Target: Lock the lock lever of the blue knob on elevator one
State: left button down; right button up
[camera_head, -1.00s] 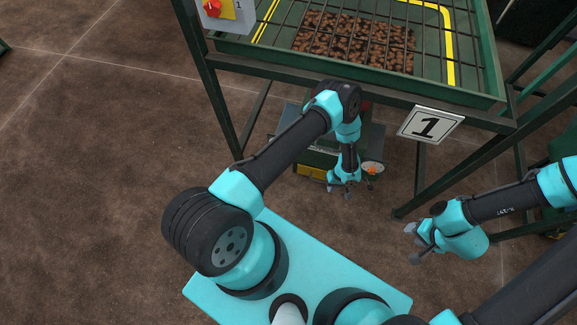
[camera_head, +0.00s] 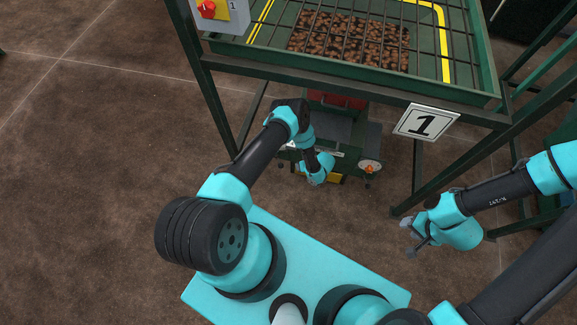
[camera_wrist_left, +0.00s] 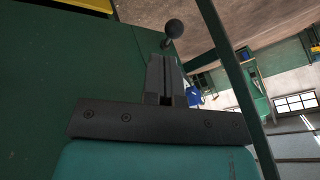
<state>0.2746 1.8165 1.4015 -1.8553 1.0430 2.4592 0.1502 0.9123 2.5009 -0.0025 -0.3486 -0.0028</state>
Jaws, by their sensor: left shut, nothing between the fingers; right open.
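My left gripper (camera_head: 314,178) hangs low at the front of the green machine under the frame marked 1; its fingers are hard to make out in the head view. In the left wrist view its closed fingers (camera_wrist_left: 165,80) point up the picture with nothing between them. A black ball on a thin stalk (camera_wrist_left: 173,28) stands just past the fingertips, against a green panel. A small blue shape (camera_wrist_left: 193,98) shows right of the fingers; I cannot tell if it is the blue knob. My right gripper (camera_head: 408,238) is open and empty at the right.
The number 1 plate (camera_head: 426,122) hangs on the green frame above the machine. An orange knob on a white dial (camera_head: 370,167) sits right of my left gripper. A control box with a red knob (camera_head: 207,9) is at upper left. Green frame legs stand on both sides.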

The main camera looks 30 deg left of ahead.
pick_arm(q)
jog(key=shift+w+a+r, duration=0.15)
jog(key=shift+w+a, duration=0.15)
jog(key=shift+a, duration=0.05)
jog(key=shift+a, duration=0.1)
jog(key=x, duration=0.9)
jog(key=shift+a+f, duration=0.25)
jog(key=shift+f, duration=0.05)
jog(key=shift+a, duration=0.1)
